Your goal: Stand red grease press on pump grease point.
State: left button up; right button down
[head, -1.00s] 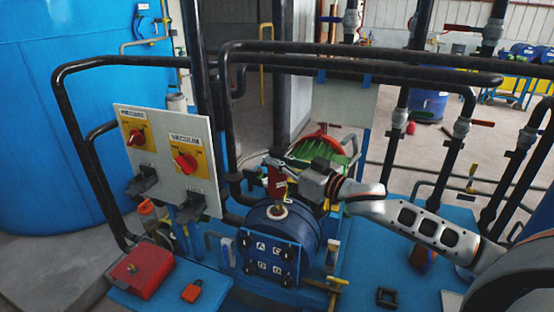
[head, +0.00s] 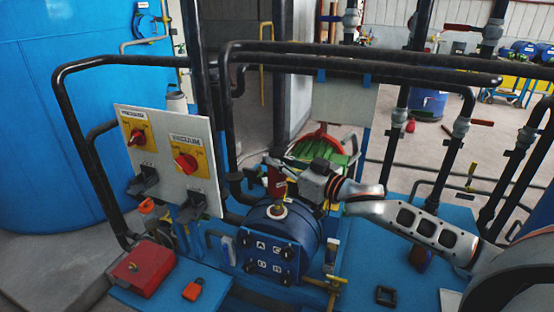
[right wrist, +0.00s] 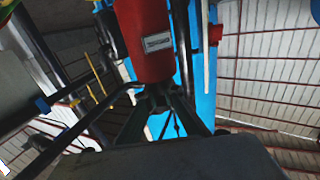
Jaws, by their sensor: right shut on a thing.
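The red grease press (head: 275,180) is held by my right gripper (head: 278,165), just above and behind the top of the blue pump (head: 292,229). The pump's grease point (head: 278,210) is a light ring with a brass-coloured centre on top of the pump. The press's lower end is close to this point, and I cannot tell whether they touch. In the right wrist view the red press (right wrist: 145,35) with a small label stands in front of the dark fingers (right wrist: 158,102), which are closed around it. My left gripper is not in view.
A switch panel (head: 160,165) with two red knobs stands left of the pump. Black pipes (head: 350,50) arch over and behind it. A red box (head: 142,268) and a small red-orange item (head: 193,290) lie at the front left. A green-filled container (head: 325,148) is behind my gripper.

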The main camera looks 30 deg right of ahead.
jog(key=shift+r, duration=0.15)
jog(key=shift+f+b, duration=0.55)
jog(key=shift+f, duration=0.85)
jog(key=c, duration=2.1)
grip_release()
jog(key=shift+c, duration=0.2)
jog(key=shift+f, duration=0.1)
jog(key=shift+s, duration=0.1)
jog(key=v, duration=1.2)
